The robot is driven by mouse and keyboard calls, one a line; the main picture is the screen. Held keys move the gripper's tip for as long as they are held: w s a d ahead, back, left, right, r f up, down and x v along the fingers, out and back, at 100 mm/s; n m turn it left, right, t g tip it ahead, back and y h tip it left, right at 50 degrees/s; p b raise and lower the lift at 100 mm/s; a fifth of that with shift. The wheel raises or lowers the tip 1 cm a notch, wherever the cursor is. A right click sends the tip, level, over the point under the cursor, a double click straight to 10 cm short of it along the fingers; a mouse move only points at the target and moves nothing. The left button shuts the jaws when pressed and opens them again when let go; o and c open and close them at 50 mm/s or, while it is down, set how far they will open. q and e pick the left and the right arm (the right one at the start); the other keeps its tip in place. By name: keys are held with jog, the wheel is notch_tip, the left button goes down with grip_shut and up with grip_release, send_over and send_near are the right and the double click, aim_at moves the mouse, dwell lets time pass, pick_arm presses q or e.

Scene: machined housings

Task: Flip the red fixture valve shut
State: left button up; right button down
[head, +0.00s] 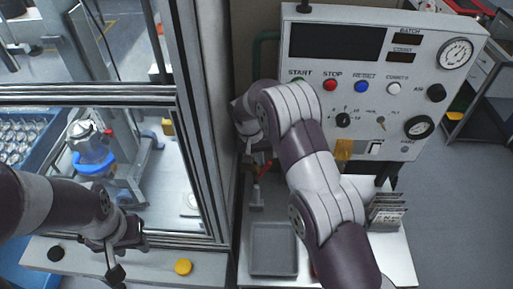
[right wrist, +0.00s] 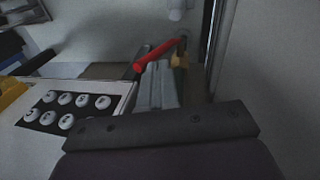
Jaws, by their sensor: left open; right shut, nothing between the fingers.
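In the right wrist view the red lever (right wrist: 158,56) slants up to the right toward a brass-coloured valve body (right wrist: 180,60). My right gripper (right wrist: 160,75) is shut and empty, its fingers close beside the lever; I cannot tell whether they touch it. In the head view it is mostly hidden behind my arm. My left gripper (head: 115,270) is open and empty, above the ledge at the lower left.
The control panel (head: 370,60) stands behind my right arm. A grey tray (head: 273,249) lies on the white bench below the valve. A framed enclosure (head: 206,130) stands left of it. A yellow button (head: 183,267) and a black button (head: 56,253) sit on the front ledge.

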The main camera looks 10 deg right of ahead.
aim_at(270, 164)
jog(key=shift+s+d+f, duration=0.1)
jog(key=shift+s+f, duration=0.05)
jog(key=shift+f, duration=0.05)
jog(key=shift+s+d+f, duration=0.1)
jog(key=shift+s+f, duration=0.1)
jog(key=shift+f, duration=0.15)
jog(key=d+b, duration=0.1)
jog(key=d+f+b, duration=0.1)
jog(key=b, duration=0.1)
jog(key=shift+s, duration=0.2)
jog(key=shift+s+d+r, duration=0.1)
jog(key=shift+s+d, duration=0.1)
jog(key=shift+d, duration=0.05)
pick_arm(q)
jog(key=shift+s+f, duration=0.25)
jog(key=shift+f, duration=0.3)
jog(key=shift+s+f, duration=0.25)
jog(key=shift+f, duration=0.25)
pick_arm(e)
jog(key=shift+d+r, duration=0.1)
jog(key=shift+r, duration=0.1)
pick_arm(q)
jog(key=shift+w, duration=0.1)
